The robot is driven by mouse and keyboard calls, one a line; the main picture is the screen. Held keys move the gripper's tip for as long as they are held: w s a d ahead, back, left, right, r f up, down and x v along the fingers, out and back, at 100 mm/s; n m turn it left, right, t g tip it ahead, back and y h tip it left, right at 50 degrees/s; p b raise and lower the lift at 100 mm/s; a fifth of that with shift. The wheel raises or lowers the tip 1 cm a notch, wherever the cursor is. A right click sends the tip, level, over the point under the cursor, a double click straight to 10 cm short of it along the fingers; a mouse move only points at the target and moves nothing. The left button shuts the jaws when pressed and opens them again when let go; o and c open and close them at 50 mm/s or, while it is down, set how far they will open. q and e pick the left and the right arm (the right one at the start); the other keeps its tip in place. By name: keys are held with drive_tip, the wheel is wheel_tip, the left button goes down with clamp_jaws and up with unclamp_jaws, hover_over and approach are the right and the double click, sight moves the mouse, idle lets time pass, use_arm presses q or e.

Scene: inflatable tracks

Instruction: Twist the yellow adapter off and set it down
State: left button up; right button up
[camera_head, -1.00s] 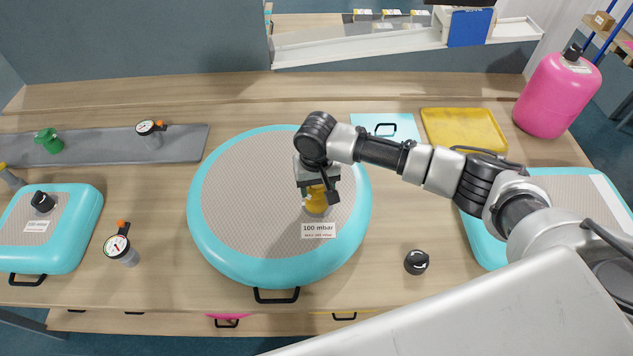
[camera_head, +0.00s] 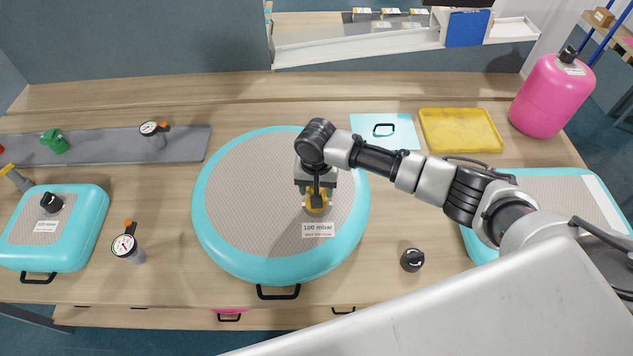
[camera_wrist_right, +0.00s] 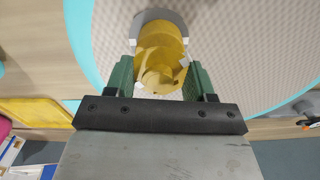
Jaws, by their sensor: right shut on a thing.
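The yellow adapter (camera_head: 316,201) sits upright on the large round turquoise-rimmed inflatable (camera_head: 212,222), near the label reading 100 mbar. In the right wrist view the adapter (camera_wrist_right: 160,55) is a ribbed yellow cylinder with a grey ring at its base. My right gripper (camera_head: 316,195) reaches down over it from the right and is shut on it. In the right wrist view the green fingers (camera_wrist_right: 160,80) stand on either side of it. Part of the adapter is hidden by the gripper in the head view. My left gripper is not in view.
A black cap (camera_head: 412,260) lies on the bench right of the inflatable. A gauge (camera_head: 126,246) stands at its left; another (camera_head: 151,131) is on the grey strip (camera_head: 185,143). A yellow tray (camera_head: 462,130) and a pink cylinder (camera_head: 552,96) are at the back right.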

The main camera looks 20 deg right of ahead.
drive_tip(key=shift+m, duration=0.9)
drive_tip(key=shift+m, duration=0.6)
drive_tip(key=m, duration=0.3)
drive_tip(key=shift+m, duration=0.3)
drive_tip(key=shift+r, duration=2.5)
